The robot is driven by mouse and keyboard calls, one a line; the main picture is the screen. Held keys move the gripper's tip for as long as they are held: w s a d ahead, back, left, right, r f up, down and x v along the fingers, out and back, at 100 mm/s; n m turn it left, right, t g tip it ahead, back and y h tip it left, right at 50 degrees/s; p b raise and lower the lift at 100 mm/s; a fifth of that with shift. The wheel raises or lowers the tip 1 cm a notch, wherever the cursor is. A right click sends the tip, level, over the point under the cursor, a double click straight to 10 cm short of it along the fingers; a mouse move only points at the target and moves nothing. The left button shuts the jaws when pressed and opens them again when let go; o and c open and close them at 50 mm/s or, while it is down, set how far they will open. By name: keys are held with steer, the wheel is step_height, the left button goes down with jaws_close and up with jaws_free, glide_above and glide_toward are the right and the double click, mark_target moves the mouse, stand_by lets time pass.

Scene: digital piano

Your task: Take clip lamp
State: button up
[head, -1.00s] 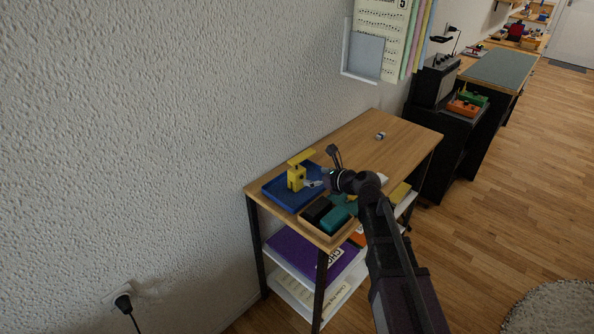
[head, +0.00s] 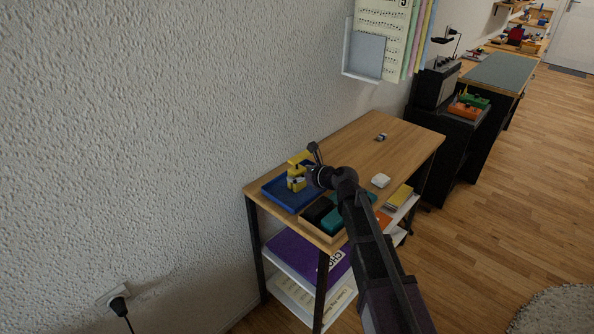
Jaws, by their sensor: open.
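The clip lamp (head: 299,158) is the small yellow thing standing upright in the blue tray (head: 272,193) on the wooden table. My gripper (head: 299,181) is open at the lamp's body, reaching in from the right. Pale finger parts show across the lamp's middle, and part of the lamp is hidden behind the gripper. I cannot tell whether the fingers touch it.
A wooden box (head: 311,229) with black and teal items stands in front of the tray. A white item (head: 381,181) and a small item (head: 381,137) lie on the table (head: 350,146). The textured wall is close behind.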

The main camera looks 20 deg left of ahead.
mark_target(298, 170)
steer(key=shift+s, duration=0.1)
stand_by(0.6)
steer(key=c, duration=0.9)
steer(key=shift+c, duration=0.2)
steer(key=shift+r, duration=0.15)
steer(key=shift+s+r+p, duration=0.2)
steer(key=shift+r+p, duration=2.2)
steer(key=shift+p, duration=0.15)
